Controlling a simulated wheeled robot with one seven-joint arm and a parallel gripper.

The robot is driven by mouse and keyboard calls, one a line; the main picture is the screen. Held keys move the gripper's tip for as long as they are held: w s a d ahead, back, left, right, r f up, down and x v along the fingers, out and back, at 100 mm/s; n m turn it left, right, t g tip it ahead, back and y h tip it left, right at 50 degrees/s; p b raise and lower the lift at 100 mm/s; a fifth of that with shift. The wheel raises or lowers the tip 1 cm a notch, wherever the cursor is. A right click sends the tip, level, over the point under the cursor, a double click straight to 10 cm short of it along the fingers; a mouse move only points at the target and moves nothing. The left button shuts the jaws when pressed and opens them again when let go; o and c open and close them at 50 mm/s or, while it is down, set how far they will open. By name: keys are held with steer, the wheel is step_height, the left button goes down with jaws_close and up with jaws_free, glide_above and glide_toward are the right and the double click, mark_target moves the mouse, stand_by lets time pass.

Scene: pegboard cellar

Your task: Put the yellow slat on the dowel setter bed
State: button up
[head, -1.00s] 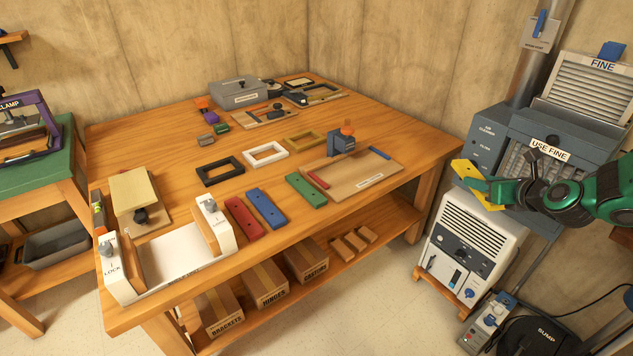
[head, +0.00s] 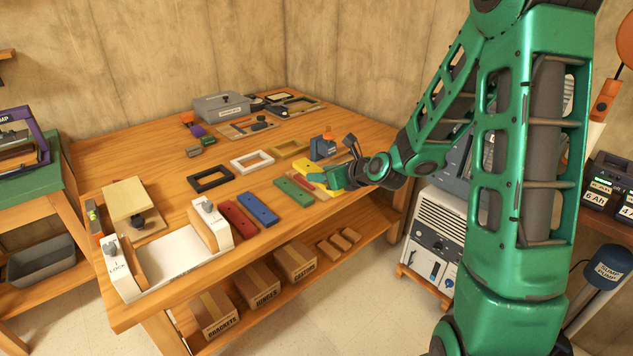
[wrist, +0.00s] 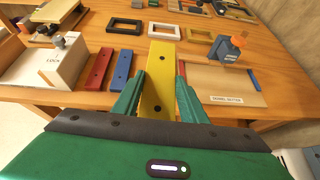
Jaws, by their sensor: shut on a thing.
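The yellow slat (wrist: 160,92) is pinched lengthwise between the two green fingers of my gripper (wrist: 160,76), its far end pointing away from me. In the head view the slat (head: 309,168) shows partly beside my gripper (head: 340,178), above the right part of the bench. The dowel setter bed (wrist: 225,82) is a flat wooden board, just right of the slat in the wrist view. My gripper and arm hide much of the bed in the head view.
A green slat (head: 294,191), a blue slat (head: 258,208) and a red slat (head: 239,219) lie left of my gripper. Black (head: 211,179), white (head: 252,161) and tan (head: 289,148) frames lie behind them. A white clamp fixture (head: 165,262) stands at the front left.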

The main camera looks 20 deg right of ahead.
steer(key=shift+a, duration=0.45)
